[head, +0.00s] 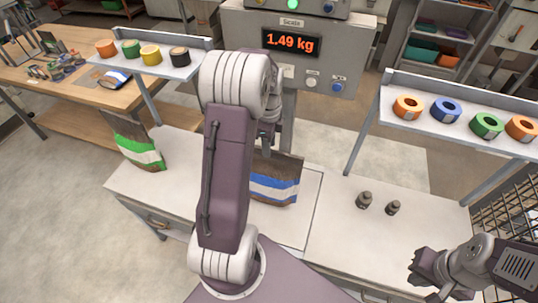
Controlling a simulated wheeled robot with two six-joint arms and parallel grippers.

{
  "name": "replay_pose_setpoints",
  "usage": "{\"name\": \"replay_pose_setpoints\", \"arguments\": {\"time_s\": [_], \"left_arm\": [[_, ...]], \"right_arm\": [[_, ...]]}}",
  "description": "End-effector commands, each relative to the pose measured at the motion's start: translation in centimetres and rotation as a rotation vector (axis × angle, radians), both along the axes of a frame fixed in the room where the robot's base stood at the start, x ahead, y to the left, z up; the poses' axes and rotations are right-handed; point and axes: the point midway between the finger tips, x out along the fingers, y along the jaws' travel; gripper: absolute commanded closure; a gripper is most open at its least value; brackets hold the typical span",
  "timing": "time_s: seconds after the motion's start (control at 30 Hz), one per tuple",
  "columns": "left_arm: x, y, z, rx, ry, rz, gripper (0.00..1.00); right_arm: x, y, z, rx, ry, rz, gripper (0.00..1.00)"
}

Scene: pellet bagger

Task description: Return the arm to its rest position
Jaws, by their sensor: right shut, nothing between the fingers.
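My left arm stands raised in the middle of the head view. Its gripper (267,140) shows partly behind the arm, above a brown bag with a blue and white band (275,188); I cannot tell whether its fingers are open. The arm hides part of this bag. My right gripper (418,268) is at the lower right, shut and empty, above the front right of the counter. A bag with a green and white band (140,148) stands at the left of the counter (330,245).
A scale display (291,42) reads 1.49 kg behind the counter. Two small dark weights (364,200) stand on the counter's right. Raised shelves hold colored tape rolls on the left (151,55) and right (446,110). A wire mesh (505,215) borders the right side. A wooden table (60,95) stands back left.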

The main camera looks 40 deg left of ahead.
Motion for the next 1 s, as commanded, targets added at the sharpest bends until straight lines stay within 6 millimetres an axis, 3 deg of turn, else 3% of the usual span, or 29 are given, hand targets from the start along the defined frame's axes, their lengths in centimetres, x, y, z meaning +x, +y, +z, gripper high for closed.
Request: {"name": "replay_pose_setpoints", "arguments": {"time_s": [0.2, 0.57, 0.67, 0.7, 0.8, 0.9, 1.0], "left_arm": [[0.0, 0.0, 2.3, 0.0, -0.001, 0.0, 0.65], [0.2, -0.4, 2.5, 0.0, -0.001, -0.012, 0.65], [1.3, -2.6, 3.9, 0.013, -0.034, -0.077, 0.65], [1.1, -4.4, 4.4, 0.013, -0.037, -0.12, 0.65], [-1.6, -9.7, 4.5, 0.003, -0.027, -0.19, 0.65], [-5.2, -13.6, 3.3, -0.008, -0.032, -0.019, 0.65], [-8.4, -15.7, 1.8, -0.02, -0.039, 0.25, 0.65]], "right_arm": [[0.0, 0.0, -0.1, 0.0, 0.0, 0.0, 1.0], [0.0, 0.0, -0.1, 0.0, 0.0, 0.0, 1.0], [0.0, 0.0, -0.1, 0.0, 0.0, 0.0, 1.0], [0.0, 0.0, -0.1, 0.0, 0.0, 0.0, 1.0], [0.0, 0.0, -0.1, 0.0, 0.0, 0.0, 1.0], [0.0, 0.0, -0.1, 0.0, 0.0, 0.0, 1.0], [0.0, 0.0, -0.1, 0.0, 0.0, 0.0, 1.0]]}}
